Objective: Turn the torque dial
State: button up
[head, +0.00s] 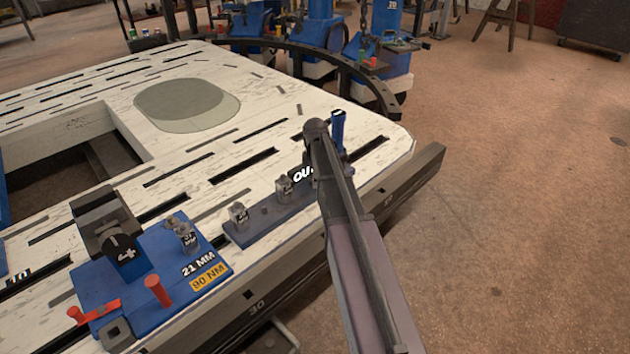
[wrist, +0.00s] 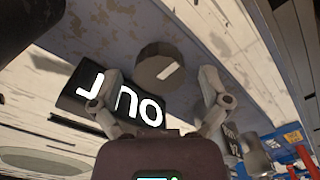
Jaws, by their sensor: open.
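A round grey dial (wrist: 161,65) with a short white mark shows in the wrist view, and I take it to be the torque dial. Its mark slants up to the right. My gripper (wrist: 161,79) is open, with one finger on each side of the dial. A gap shows between each fingertip and the dial; I cannot tell their difference in height. A black plate with white letters (wrist: 110,105), upside down here, lies beside the dial. In the head view this plate (head: 301,174) reads "OU", the rest hidden behind my arm, which also hides the dial.
A grey strip (head: 262,219) with metal sockets lies along the bench's front edge. A blue fixture (head: 155,262) marked "21 MM" and "90 NM", with red pegs, stands left of it. A blue upright (head: 338,130) stands close behind my arm.

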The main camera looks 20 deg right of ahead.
jog(key=c, duration=1.1)
jog(key=shift+c, duration=0.2)
